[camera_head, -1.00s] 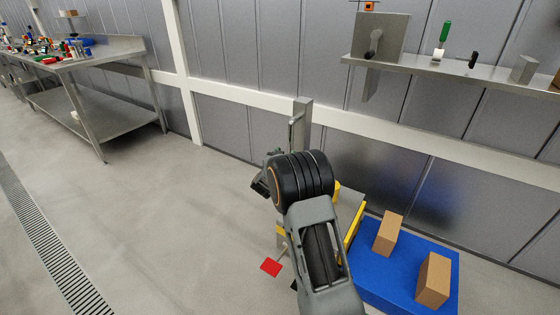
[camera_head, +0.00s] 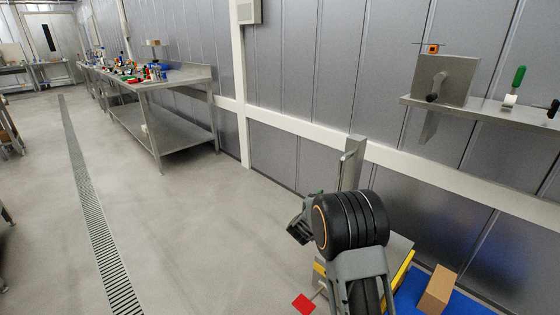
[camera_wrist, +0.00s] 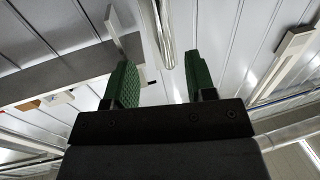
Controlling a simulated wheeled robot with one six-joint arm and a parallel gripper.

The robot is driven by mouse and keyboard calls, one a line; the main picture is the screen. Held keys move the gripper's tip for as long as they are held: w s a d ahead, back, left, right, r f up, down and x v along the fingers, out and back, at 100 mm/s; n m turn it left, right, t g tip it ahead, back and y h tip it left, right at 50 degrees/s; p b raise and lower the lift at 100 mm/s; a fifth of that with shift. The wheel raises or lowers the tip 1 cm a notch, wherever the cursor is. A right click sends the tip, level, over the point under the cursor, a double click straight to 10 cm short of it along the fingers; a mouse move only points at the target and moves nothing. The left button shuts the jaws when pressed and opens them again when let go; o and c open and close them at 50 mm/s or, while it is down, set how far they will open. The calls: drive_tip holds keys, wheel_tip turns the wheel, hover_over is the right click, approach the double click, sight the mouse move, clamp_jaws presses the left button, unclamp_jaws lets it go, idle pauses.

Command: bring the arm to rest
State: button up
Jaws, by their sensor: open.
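My arm stands at the lower right of the head view, its black wrist joint turned toward the camera. My gripper shows in the wrist view (camera_wrist: 160,85), with two green-padded fingers standing well apart and nothing between them. Behind them are wall panels and a metal pipe. In the head view the fingers are mostly hidden behind the wrist joint.
A blue platform (camera_head: 470,304) with a cardboard box (camera_head: 437,290) is at the lower right. A wall shelf (camera_head: 475,114) carries tools. A steel workbench (camera_head: 175,78) with many small items stands along the wall. Open floor (camera_head: 200,230) lies left of my arm.

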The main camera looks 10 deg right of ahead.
drive_tip(key=a+f+n+y, duration=0.3)
drive_tip(key=a+f+y, duration=0.2)
drive_tip(key=f+y, duration=0.25)
drive_tip(key=s+a+r+n+g+y+p, duration=0.3)
drive_tip(key=s+a+r+g+y+p, duration=0.25)
drive_tip(key=s+a, duration=0.35)
drive_tip(key=s+a+r+n+g+p, duration=0.25)
drive_tip(key=s+r+g+p, duration=0.25)
drive_tip(key=s+r+p, duration=0.95)
drive_tip(key=s+r+t+p, duration=0.1)
drive_tip(key=s+r, duration=0.3)
drive_tip(key=r, duration=0.3)
drive_tip(key=s+d+r+n+t+p, duration=0.1)
drive_tip(key=s+r+p, duration=0.1)
drive_tip(key=s+r, duration=0.2)
wheel_tip(320, 180, up, 3)
drive_tip(key=shift+d, duration=0.1)
